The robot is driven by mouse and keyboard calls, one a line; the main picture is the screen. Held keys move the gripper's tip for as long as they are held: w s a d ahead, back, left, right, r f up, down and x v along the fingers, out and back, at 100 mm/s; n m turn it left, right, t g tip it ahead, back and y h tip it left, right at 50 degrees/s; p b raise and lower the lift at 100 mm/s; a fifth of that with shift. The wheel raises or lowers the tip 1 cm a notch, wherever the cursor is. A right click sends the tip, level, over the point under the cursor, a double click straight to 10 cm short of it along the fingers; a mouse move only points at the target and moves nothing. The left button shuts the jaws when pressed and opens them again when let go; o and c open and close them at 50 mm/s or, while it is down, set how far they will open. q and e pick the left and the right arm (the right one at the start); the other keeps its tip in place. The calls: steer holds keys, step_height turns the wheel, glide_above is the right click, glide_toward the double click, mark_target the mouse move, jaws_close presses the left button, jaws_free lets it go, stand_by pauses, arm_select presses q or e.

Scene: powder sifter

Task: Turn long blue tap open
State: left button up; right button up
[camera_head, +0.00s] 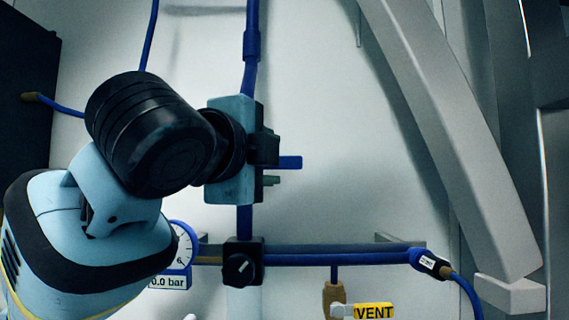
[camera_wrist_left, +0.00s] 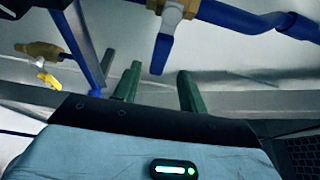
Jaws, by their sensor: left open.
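The long blue tap shows in the left wrist view as a blue lever (camera_wrist_left: 162,52) hanging from a brass fitting on a blue pipe. In the head view, a blue lever (camera_head: 289,162) sticks out to the right past my left gripper (camera_head: 270,165). My left gripper (camera_wrist_left: 158,82) is open, with its green fingers pointing at the tap. The lever's free end lies between the two fingertips in the wrist picture; I cannot tell whether either finger touches it. In the head view the gripper and wrist hide the tap's body. My right gripper is not in view.
A blue horizontal pipe (camera_head: 340,259) with a black knob (camera_head: 239,269) and a pressure gauge (camera_head: 182,248) runs below. A brass valve beside a yellow VENT label (camera_head: 374,311) is below it. A yellow-handled tap (camera_wrist_left: 48,79) is at left. A grey beam (camera_head: 455,130) slants at right.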

mark_target(286, 164)
arm_select(q)
steer(key=shift+x, duration=3.8)
steer(key=shift+a+f, duration=0.1)
steer(key=shift+a, duration=0.05)
jaws_close()
